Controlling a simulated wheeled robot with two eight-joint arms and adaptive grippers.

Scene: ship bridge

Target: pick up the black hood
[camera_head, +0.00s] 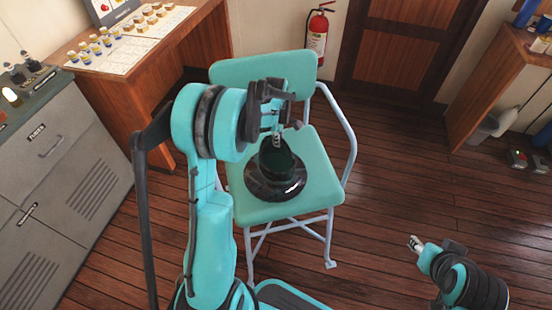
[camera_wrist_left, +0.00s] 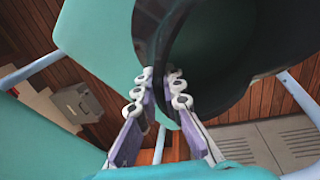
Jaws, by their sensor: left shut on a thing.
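The black hood (camera_head: 273,188) is a dark, glossy round piece with a wide brim and a hollow, raised middle. In the head view it is over the seat of a turquoise chair (camera_head: 318,165); I cannot tell whether it touches the seat. My left gripper (camera_head: 277,140) comes down from above and is shut on the hood's rim. In the left wrist view the hood (camera_wrist_left: 225,55) fills the upper right, and the fingertips (camera_wrist_left: 163,80) pinch its edge. My right gripper (camera_head: 416,243) is at lower right, away from the chair, and seems empty; its opening is too small to judge.
The chair has pale metal armrests (camera_head: 340,130). A wooden desk (camera_head: 185,50) with charts and small pieces and a grey cabinet (camera_head: 55,160) stand to the left. A fire extinguisher (camera_head: 317,35) hangs behind. The wooden floor (camera_head: 400,180) right of the chair is clear.

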